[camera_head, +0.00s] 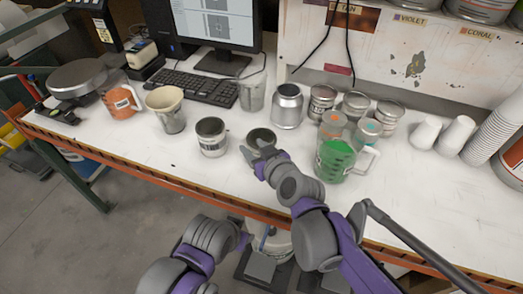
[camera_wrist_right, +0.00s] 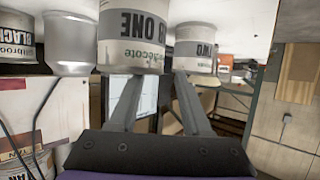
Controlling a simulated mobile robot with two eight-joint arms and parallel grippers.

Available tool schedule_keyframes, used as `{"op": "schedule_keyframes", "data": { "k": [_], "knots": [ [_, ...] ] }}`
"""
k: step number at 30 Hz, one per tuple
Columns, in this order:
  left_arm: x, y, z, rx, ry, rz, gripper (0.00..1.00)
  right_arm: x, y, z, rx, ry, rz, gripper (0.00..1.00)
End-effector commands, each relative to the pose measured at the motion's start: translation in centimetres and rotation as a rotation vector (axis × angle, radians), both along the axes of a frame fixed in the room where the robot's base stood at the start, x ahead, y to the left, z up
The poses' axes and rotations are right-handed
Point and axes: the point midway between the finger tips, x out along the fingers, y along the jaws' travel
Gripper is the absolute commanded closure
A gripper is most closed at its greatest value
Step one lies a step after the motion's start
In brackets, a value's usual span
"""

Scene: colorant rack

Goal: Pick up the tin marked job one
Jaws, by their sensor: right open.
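The tin marked job one (camera_head: 262,134) stands upright on the white bench, open-topped and dark inside. In the right wrist view, which is upside down, its label (camera_wrist_right: 133,50) reads "B ONE". My right gripper (camera_head: 259,153) is open at the near side of this tin. My left gripper is not in view.
A green-filled jug (camera_head: 336,160) stands close on the right. A silver can (camera_head: 287,106) and several lidded tins are behind. A beige cup (camera_head: 166,108), an orange-filled jug (camera_head: 121,102) and a keyboard (camera_head: 193,87) are to the left. The bench's front edge is orange.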

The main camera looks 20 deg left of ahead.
Motion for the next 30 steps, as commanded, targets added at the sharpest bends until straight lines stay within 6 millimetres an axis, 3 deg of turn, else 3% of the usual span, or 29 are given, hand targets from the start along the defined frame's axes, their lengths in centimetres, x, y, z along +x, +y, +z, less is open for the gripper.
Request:
{"op": "schedule_keyframes", "data": {
  "k": [4,12,21,30],
  "knots": [
    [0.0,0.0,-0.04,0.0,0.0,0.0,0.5,0.92,1.12,-0.59,0.0,0.0,0.0,0.52],
    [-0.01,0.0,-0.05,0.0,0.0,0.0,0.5,1.09,1.29,-0.71,0.0,0.0,0.0,0.52],
    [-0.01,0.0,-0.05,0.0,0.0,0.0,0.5,1.06,1.28,-0.71,0.0,0.001,0.0,1.0],
    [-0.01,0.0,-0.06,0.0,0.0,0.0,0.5,1.05,1.26,-0.73,-0.001,0.001,0.0,1.0]
  ]
}}
